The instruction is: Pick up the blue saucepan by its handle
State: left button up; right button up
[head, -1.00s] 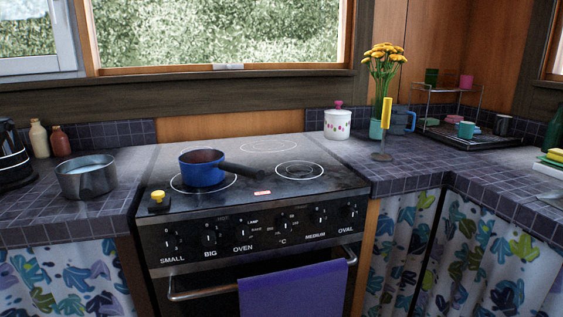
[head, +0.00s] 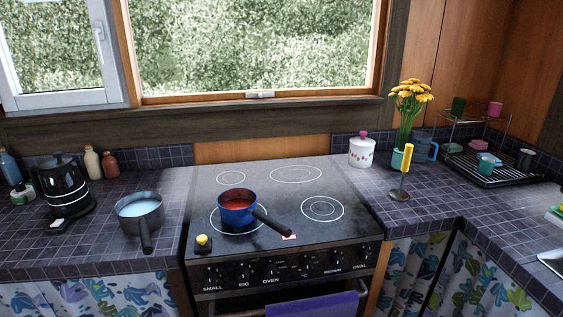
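The blue saucepan (head: 236,214) sits upright on the front left ring of the black stove top (head: 334,184). Its inside is reddish. Its dark handle (head: 271,222) points toward the front right, over the stove top. Neither of my grippers shows in the head view.
A grey pan (head: 139,210) stands on the tiled counter left of the stove, beside a black kettle (head: 66,187) and bottles. A yellow-handled utensil (head: 406,162), flower vase (head: 402,158) and white pot (head: 361,152) stand to the right. A purple towel (head: 312,306) hangs in front.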

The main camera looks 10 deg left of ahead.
aim_at(237, 206)
jog(key=i+j+u, duration=0.45)
jog(key=i+j, duration=0.2)
jog(key=i+l, duration=0.1)
jog(key=i, duration=0.05)
